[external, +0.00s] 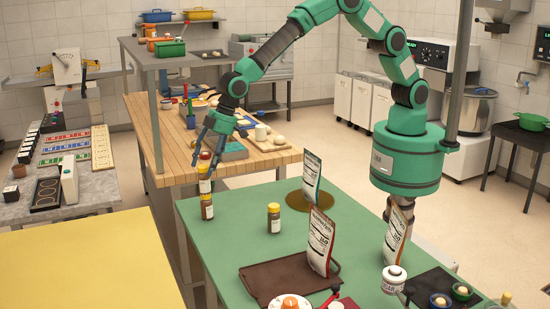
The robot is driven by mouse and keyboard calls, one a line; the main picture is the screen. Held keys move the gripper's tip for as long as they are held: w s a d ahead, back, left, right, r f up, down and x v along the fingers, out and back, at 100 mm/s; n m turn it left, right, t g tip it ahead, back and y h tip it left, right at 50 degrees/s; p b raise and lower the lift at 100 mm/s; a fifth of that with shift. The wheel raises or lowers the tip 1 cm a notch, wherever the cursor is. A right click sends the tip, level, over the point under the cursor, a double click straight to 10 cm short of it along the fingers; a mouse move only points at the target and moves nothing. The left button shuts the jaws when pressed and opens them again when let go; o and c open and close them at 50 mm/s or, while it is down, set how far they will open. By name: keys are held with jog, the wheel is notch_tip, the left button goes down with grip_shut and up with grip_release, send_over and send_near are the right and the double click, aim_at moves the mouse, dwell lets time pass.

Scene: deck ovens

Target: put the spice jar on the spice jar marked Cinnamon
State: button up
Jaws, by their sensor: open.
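Two spice jars stand one on top of the other at the green table's left back corner. The upper jar (205,186) rests upright on the lower jar (207,210), and the two look aligned. A third spice jar (274,222) with a yellow lid stands alone to the right. The labels are too small to read, so I cannot tell which is marked Cinnamon. My gripper (206,161) points down with its fingers open at the top of the upper jar. I cannot tell whether a finger touches the lid.
On the green table (236,247) stand several upright pouches, one (319,240) on a brown tray (270,278). A round brown board (298,201) lies behind. A wooden counter (165,140) with clutter stands behind my gripper. Bare table surrounds the lone jar.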

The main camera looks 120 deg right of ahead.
jog(key=v, duration=0.9)
jog(key=shift+r+p, duration=0.2)
jog(key=shift+p, duration=0.1)
jog(key=shift+s, duration=0.1)
jog(key=s+d+r, duration=0.2)
jog(key=s+r, duration=2)
jog(key=s, duration=0.4)
jog(key=s+t, duration=0.1)
jog(key=s, duration=3.1)
jog(key=shift+s+d+r, duration=0.2)
jog(key=shift+s+d, duration=0.1)
jog(key=shift+d, duration=0.05)
